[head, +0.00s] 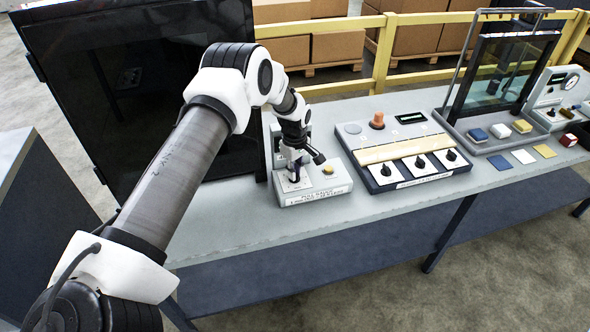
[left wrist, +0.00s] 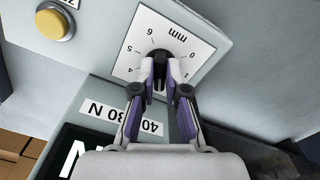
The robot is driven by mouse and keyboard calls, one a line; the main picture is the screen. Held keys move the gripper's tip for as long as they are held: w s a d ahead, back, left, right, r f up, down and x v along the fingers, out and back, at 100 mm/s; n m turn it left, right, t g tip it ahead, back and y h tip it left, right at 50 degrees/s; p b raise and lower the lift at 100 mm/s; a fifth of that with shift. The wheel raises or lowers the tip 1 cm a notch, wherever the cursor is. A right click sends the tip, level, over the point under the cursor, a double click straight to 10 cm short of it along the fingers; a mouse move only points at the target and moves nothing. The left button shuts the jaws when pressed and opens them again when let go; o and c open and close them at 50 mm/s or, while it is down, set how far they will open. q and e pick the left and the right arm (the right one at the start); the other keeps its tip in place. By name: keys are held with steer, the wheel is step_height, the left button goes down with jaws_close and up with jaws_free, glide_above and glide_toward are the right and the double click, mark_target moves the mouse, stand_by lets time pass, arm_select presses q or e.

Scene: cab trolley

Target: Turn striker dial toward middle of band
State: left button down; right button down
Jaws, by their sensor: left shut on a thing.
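The striker dial (left wrist: 159,54) is a black knob on a white plate marked in mm, seen upside down in the left wrist view. It sits on a pale grey unit (head: 315,196) at the left end of the bench in the head view. My left gripper (left wrist: 160,72) is shut on the dial, with a fingertip on each side of it. In the head view my left gripper (head: 294,174) reaches down onto that unit and hides the dial. The dial's pointer is hidden, so its setting cannot be read. My right gripper is not in view.
A yellow button (head: 328,169) is on the same unit, beside the gripper. A panel with several black knobs (head: 400,150) stands to the right. Farther right are a glass-fronted frame (head: 500,75) and coloured blocks. A dark cabinet (head: 110,60) stands behind my left arm.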

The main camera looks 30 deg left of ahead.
arm_select(q)
steer(key=shift+s+f+n+p, duration=0.1)
steer(key=shift+f+n+p, duration=0.05)
steer(key=shift+n, duration=0.7)
steer(key=shift+s+f+n+p, duration=0.1)
steer(key=shift+n+p, duration=0.05)
steer(key=shift+n, duration=0.7)
steer(key=c, duration=1.2)
jaws_free()
steer(key=shift+w+a, duration=0.15)
steer(key=shift+r, duration=0.35)
step_height(320, 180, up, 11)
